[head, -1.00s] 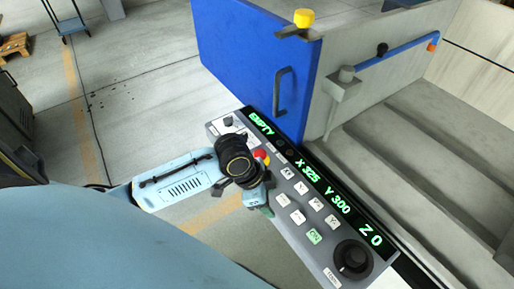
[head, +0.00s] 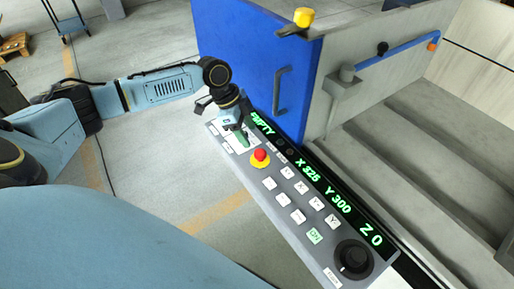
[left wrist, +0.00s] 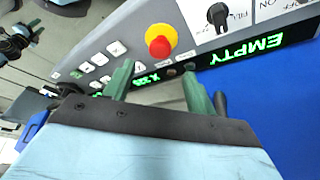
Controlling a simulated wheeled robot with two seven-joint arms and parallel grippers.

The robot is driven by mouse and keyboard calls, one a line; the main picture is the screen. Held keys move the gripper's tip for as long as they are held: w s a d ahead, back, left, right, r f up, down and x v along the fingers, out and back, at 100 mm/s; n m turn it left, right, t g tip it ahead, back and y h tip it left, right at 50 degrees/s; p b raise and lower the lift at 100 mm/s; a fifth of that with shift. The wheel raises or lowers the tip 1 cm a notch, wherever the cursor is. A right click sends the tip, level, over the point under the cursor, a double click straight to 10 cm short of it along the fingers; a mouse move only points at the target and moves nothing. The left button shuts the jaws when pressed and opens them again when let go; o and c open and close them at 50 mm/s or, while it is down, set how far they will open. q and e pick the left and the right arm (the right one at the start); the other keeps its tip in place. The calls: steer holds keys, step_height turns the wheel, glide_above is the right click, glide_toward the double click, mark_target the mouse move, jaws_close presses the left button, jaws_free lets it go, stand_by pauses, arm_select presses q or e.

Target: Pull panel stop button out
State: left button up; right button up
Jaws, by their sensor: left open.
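The stop button (head: 260,156) is a red mushroom head on a yellow base, on the grey control panel (head: 315,262). It also shows in the left wrist view (left wrist: 160,42), just beyond the fingertips. My left gripper (head: 243,138) is over the panel's far left end, up and to the left of the button in the head view. Its green fingers (left wrist: 155,75) are open in the left wrist view, apart from the button, with nothing between them. I cannot tell from these views whether the button is pressed in or out. My right gripper is not visible.
The panel carries a green-lettered display (head: 320,182), several white keys, a black dial (head: 354,258) and a FILL knob (left wrist: 217,14). A blue door (head: 240,65) with a handle (head: 281,91) stands close behind. Open floor lies left of the panel.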

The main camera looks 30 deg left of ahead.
mark_target(259, 152)
arm_select(q)
steer(key=x, duration=0.7)
steer(key=shift+d+f, duration=0.15)
steer(key=shift+f, duration=0.15)
steer(key=shift+c, duration=0.5)
